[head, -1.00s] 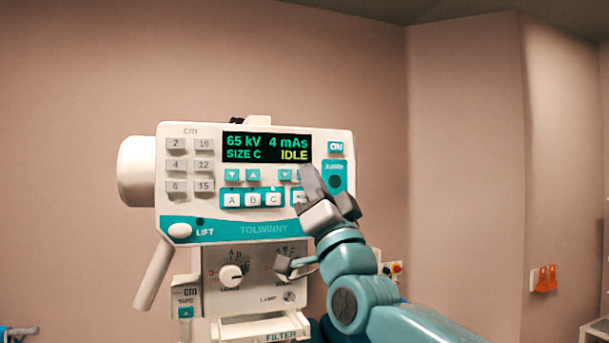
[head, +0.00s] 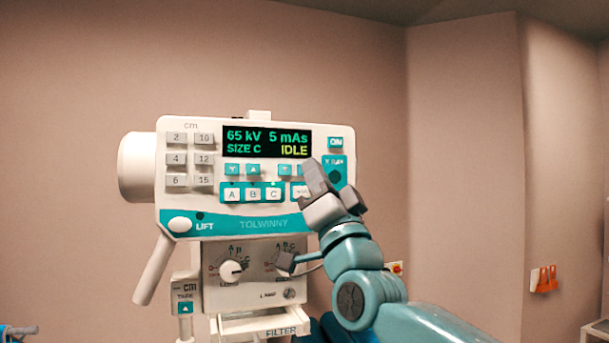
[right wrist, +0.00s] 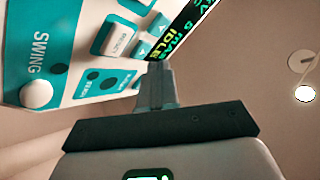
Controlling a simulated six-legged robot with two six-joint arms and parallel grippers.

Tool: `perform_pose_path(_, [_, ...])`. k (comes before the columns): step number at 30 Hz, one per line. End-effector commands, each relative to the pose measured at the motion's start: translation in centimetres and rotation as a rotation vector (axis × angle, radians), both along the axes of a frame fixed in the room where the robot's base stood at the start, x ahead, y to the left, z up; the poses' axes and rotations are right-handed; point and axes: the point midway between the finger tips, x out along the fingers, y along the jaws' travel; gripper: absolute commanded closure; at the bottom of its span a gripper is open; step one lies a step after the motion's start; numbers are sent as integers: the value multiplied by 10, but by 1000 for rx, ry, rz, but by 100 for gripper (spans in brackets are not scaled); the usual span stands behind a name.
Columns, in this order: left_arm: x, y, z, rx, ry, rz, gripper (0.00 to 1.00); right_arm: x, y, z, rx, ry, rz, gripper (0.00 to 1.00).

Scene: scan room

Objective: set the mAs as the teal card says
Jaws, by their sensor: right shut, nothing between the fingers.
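The white and teal control panel (head: 230,212) faces me in the head view. Its display (head: 266,142) reads 65 kV, 5 mAs, SIZE C, IDLE. My right gripper (head: 313,163) is shut and empty, its tips in front of the arrow keys below the mAs figure. The mAs down key (head: 284,169) shows at its left; the mAs up key is mostly hidden behind the fingers. In the right wrist view an arrow key (right wrist: 143,46) lies just beyond the fingertips (right wrist: 155,68). I cannot tell whether they touch it. The teal card and my left gripper are not in view.
The kV arrow keys (head: 243,169), size keys A, B, C (head: 253,195) and grey cm keys (head: 190,158) lie left of the gripper. The ON key (head: 335,142) is to its upper right. Knobs (head: 231,271) sit below. The space right of the panel is clear.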

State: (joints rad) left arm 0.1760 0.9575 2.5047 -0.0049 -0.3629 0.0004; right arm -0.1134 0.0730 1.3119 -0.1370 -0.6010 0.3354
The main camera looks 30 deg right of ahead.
Motion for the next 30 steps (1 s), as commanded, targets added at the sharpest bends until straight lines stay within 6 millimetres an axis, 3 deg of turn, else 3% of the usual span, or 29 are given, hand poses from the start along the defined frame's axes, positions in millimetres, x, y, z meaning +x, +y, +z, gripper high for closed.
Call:
perform_pose_path(8, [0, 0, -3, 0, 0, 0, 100, -3, 1, -1, 1, 0, 1, 100])
perform_pose_path(21, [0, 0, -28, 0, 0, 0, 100, -43, 11, -1, 1, -2, 2, 100])
perform_pose_path(30, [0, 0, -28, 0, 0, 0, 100, -49, 12, 1, 0, 1, 0, 100])
